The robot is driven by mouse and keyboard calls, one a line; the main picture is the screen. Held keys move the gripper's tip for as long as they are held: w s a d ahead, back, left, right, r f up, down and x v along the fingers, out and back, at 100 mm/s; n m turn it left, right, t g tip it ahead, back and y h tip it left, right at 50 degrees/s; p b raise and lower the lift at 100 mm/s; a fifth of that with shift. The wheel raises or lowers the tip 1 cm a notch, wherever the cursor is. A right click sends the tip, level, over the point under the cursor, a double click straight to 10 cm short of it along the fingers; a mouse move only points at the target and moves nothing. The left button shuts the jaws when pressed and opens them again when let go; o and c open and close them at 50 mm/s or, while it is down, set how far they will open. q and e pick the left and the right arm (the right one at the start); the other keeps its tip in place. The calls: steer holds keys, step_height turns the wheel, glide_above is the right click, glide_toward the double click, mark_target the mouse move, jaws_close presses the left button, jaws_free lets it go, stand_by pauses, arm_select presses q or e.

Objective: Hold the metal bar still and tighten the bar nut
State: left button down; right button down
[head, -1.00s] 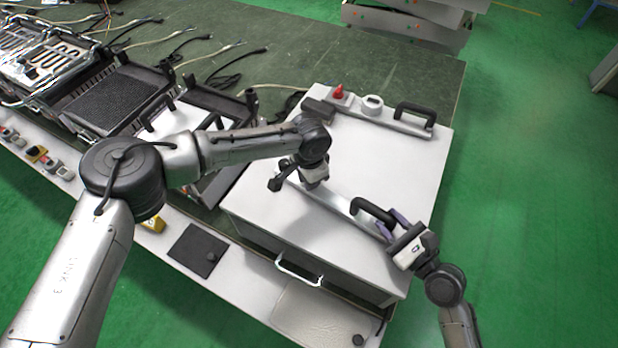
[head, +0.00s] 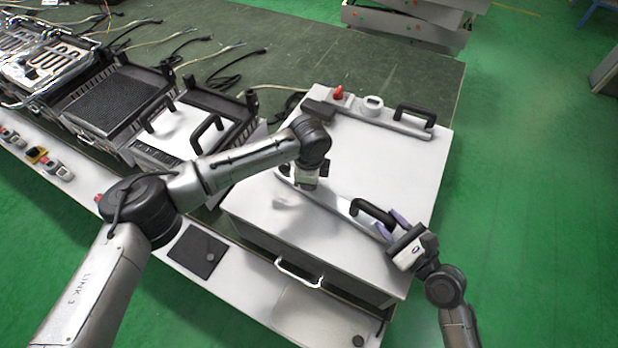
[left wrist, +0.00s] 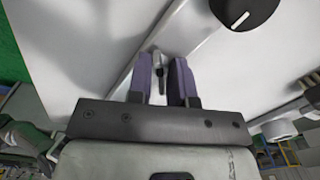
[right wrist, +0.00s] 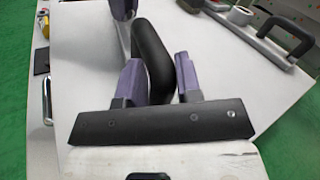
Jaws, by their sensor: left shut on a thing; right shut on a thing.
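The metal bar (head: 328,198) lies along the top of the white box, with a black handle (head: 374,211) near its right end. My right gripper (head: 396,232) is at that end. The right wrist view shows its two purple fingers on either side of the black handle (right wrist: 152,58), shut on it. My left gripper (head: 305,181) points down over the bar's far left end; its fingertips are hidden in the head view. In the left wrist view its purple fingers are shut around a small metal piece, the bar nut (left wrist: 158,68).
The white box (head: 270,215) has a front pull handle (head: 298,274). A second bar with a black handle (head: 414,116), a red knob (head: 338,93) and a white round part (head: 372,104) lie at its back edge. Heater units (head: 112,95) stand to the left.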

arm_select(q)
steer(key=m, duration=0.7)
steer(key=shift+s+d, duration=0.1)
steer(key=shift+d, duration=0.05)
arm_select(e)
steer(key=shift+f, duration=0.3)
arm_select(q)
steer(key=m, duration=0.6)
steer(key=shift+m, duration=0.4)
steer(key=m, duration=1.1)
steer(key=shift+d+r+m, duration=0.15)
steer(key=shift+d+m, duration=0.1)
steer(key=shift+m, duration=0.65)
arm_select(e)
steer(key=shift+a, duration=0.15)
arm_select(q)
steer(key=shift+a, duration=0.1)
steer(key=c, duration=1.3)
jaws_free()
steer(key=shift+o, duration=1.3)
steer(key=shift+a, duration=0.15)
